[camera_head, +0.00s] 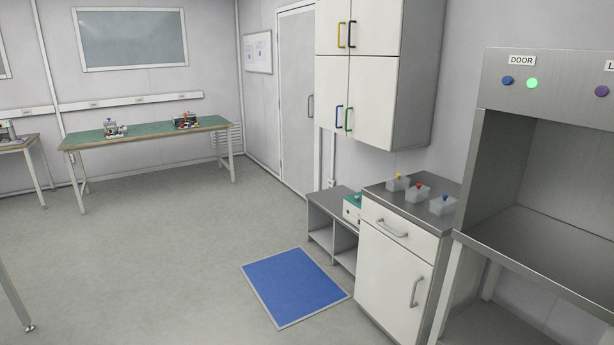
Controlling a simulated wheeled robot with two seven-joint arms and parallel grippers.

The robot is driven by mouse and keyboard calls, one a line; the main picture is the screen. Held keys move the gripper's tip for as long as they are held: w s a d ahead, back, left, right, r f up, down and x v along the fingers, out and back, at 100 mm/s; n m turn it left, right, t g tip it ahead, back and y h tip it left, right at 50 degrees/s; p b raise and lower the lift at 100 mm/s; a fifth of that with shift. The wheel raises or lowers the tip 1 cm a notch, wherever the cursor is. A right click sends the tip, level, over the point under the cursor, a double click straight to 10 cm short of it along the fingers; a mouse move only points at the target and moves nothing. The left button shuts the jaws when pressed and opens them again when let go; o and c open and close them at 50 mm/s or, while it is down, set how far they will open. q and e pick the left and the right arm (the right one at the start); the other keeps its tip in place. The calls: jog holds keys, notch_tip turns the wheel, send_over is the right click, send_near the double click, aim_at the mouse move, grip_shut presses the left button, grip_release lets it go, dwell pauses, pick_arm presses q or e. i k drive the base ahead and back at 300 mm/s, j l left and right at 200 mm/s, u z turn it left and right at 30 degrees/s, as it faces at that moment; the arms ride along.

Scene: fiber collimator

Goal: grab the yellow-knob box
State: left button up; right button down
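The yellow-knob box (398,184) is a small pale translucent box with a yellow knob on top. It stands upright on the grey counter top of the white cabinet, at the back left of a row of three boxes. A red-knob box (417,193) stands just to its right and nearer. A blue-knob box (442,205) stands at the right end of the row. Neither of my grippers shows in the head view.
The counter (375,193) tops a white cabinet (394,277) with handles. A low shelf (325,206) with a green-and-white device (352,208) adjoins its left. A steel hood (545,150) stands right. A blue mat (292,285) lies on open floor. A green-topped table (150,138) is far left.

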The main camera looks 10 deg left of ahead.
aim_at(402, 186)
jog(key=i+j+u, duration=0.15)
jog(key=i+u, duration=0.55)
jog(key=u, duration=0.15)
jog(key=i+z, duration=0.25)
jog(key=i+j+z, duration=0.15)
jog(key=i+z, duration=0.15)
jog(key=i, duration=0.1)
